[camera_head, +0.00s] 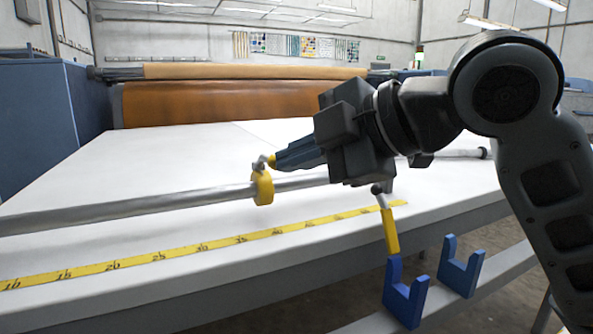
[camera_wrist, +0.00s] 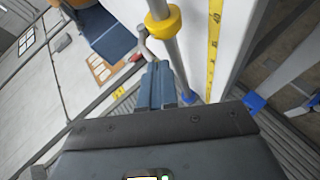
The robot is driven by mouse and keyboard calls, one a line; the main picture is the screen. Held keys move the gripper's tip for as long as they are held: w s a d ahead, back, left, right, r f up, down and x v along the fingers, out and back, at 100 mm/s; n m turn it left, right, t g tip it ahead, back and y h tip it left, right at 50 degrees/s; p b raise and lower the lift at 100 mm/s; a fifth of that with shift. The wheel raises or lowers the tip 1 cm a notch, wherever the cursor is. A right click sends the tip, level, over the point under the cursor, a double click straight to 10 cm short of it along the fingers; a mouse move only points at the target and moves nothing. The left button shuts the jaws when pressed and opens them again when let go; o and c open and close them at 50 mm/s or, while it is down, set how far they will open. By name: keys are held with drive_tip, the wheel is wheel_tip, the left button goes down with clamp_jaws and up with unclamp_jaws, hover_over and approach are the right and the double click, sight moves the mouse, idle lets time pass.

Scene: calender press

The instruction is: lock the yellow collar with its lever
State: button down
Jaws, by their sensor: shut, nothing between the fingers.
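The yellow collar (camera_head: 263,188) sits around a long grey bar (camera_head: 130,207) above the white table. It also shows at the top of the wrist view (camera_wrist: 164,23). In the head view the lever (camera_head: 259,165) rises at the collar's top, close to my fingertips. My gripper (camera_head: 277,161) is shut and empty, its blue-grey fingers beside the lever. In the wrist view the fingers (camera_wrist: 158,68) lie just below the lever; whether they touch it I cannot tell.
A yellow measuring tape (camera_head: 190,248) runs along the table's front edge. A yellow handle with a grey knob (camera_head: 389,230) hangs at that edge below my gripper. Two blue hooks (camera_head: 406,298) (camera_head: 461,267) stand on the lower rail. The white tabletop (camera_head: 190,155) behind the bar is clear.

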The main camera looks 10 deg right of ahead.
drive_tip(key=shift+s+f+n+t+y+b, duration=0.15)
drive_tip(key=shift+f+n+t+y+b, duration=0.2)
drive_tip(key=shift+f+t+b, duration=0.75)
drive_tip(key=shift+s+f+n+t+y+b, duration=0.15)
drive_tip(key=shift+f+n+t+y+b, duration=0.2)
drive_tip(key=shift+b, duration=1.4)
drive_tip(key=shift+f+g, duration=0.2)
drive_tip(key=shift+g, duration=0.05)
drive_tip(key=shift+f+b, duration=0.4)
drive_tip(key=shift+b, duration=0.5)
